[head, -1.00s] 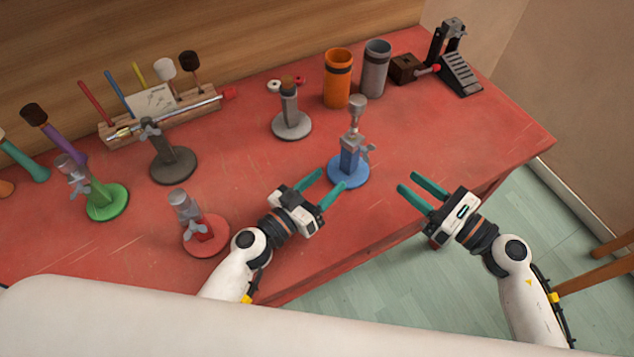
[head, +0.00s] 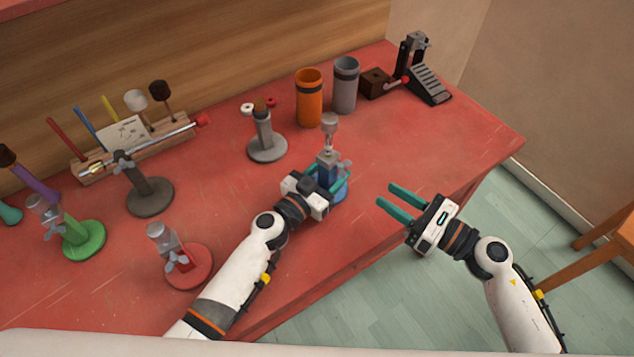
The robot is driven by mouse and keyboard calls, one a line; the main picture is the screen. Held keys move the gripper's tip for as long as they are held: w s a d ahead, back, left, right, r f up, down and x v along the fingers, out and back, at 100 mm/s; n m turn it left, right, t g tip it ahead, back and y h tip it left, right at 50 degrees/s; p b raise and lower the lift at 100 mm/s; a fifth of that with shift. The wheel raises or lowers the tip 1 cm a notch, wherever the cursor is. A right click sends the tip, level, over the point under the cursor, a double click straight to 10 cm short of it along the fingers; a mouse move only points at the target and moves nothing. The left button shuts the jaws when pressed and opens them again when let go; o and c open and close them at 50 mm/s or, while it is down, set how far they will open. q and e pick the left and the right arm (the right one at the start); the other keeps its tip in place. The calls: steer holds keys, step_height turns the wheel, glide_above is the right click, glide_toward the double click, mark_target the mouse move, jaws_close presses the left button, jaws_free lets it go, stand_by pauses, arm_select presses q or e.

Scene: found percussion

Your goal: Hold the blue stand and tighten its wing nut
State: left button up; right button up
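The blue stand (head: 341,190) stands upright near the table's front edge, with a grey cup-shaped piece (head: 330,124) on a rod at its top. Its grey wing nut (head: 345,167) sticks out on the right of the post. My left gripper (head: 331,174) is at the stand, its teal fingers spread on either side of the post and looking open. The gripper hides part of the post and base. My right gripper (head: 391,196) is open and empty, to the right of the stand and apart from it, beyond the table's front edge.
A red stand (head: 190,272), a green stand (head: 85,242), a dark stand (head: 150,200) and a grey stand (head: 268,150) are to the left. Orange (head: 309,98) and grey (head: 345,85) cups stand behind. Table right of the blue stand is clear.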

mark_target(342, 167)
arm_select(q)
steer(key=shift+w+d, duration=0.3)
steer(key=shift+w, duration=0.1)
jaws_close()
stand_by(0.9)
arm_select(e)
steer(key=shift+c, duration=0.9)
steer(key=w+a+m, duration=0.3)
steer(key=w+a, duration=0.3)
steer(key=a, duration=0.2)
steer(key=shift+w+a+r, duration=0.15)
